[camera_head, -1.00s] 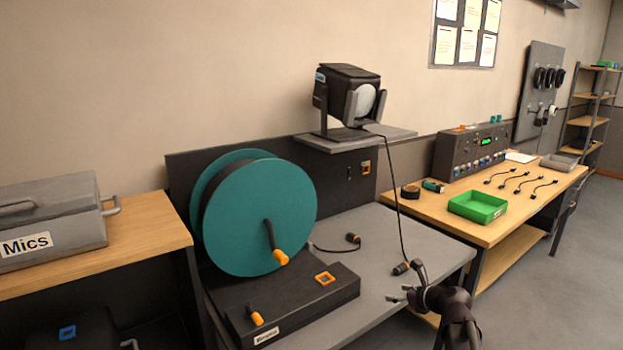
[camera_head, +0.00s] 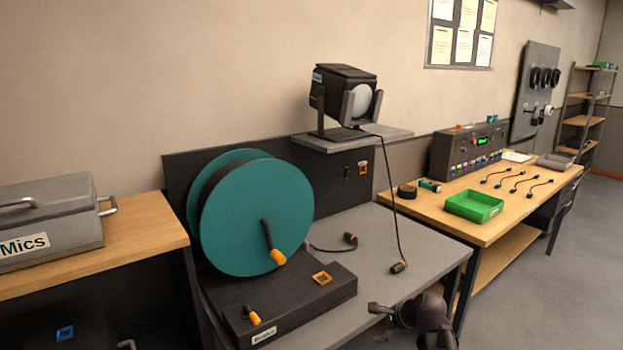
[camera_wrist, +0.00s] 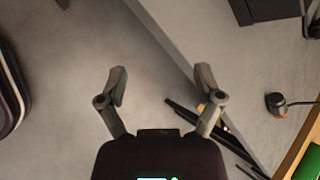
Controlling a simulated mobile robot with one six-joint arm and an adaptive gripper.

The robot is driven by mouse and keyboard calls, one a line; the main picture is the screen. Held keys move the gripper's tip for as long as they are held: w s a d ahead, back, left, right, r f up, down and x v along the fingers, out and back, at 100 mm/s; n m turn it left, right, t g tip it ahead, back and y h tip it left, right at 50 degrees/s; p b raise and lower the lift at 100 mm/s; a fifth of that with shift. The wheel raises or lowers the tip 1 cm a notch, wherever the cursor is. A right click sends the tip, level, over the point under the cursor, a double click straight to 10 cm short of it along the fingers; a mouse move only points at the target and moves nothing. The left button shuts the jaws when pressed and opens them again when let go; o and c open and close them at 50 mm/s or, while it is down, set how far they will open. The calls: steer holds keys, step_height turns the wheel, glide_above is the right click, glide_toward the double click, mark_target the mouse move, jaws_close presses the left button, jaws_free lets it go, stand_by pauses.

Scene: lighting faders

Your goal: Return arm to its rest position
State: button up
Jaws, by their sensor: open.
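My gripper (camera_wrist: 160,85) is open and empty in the wrist view, its two fingers spread over the grey floor beside the grey table edge. In the head view my gripper (camera_head: 380,309) is at the front edge of the grey table (camera_head: 395,235), low in the picture and seen from behind. Nothing is between its fingers. The hanging cable's connector (camera_head: 397,267) lies on the grey table behind my gripper, apart from it.
A teal cable reel (camera_head: 235,215) with an orange-tipped crank stands on a black base (camera_head: 285,305) to the left. A stage light (camera_head: 345,98) sits on a shelf above. A wooden bench (camera_head: 470,225) with a green tray (camera_head: 474,207) is to the right. Open floor lies at right.

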steer(key=s+a+f+n+g+h, duration=0.1)
steer(key=s+f+n+g+h, duration=0.15)
steer(key=s+n, duration=0.55)
steer(key=s+f+n+g+h, duration=0.25)
steer(key=s+n+h, duration=0.2)
steer(key=n, duration=0.55)
step_height(320, 180, up, 15)
steer(key=y+p, duration=0.1)
steer(key=p, duration=1.4)
steer(key=shift+s+r+g, duration=0.15)
steer(key=shift+g, duration=0.25)
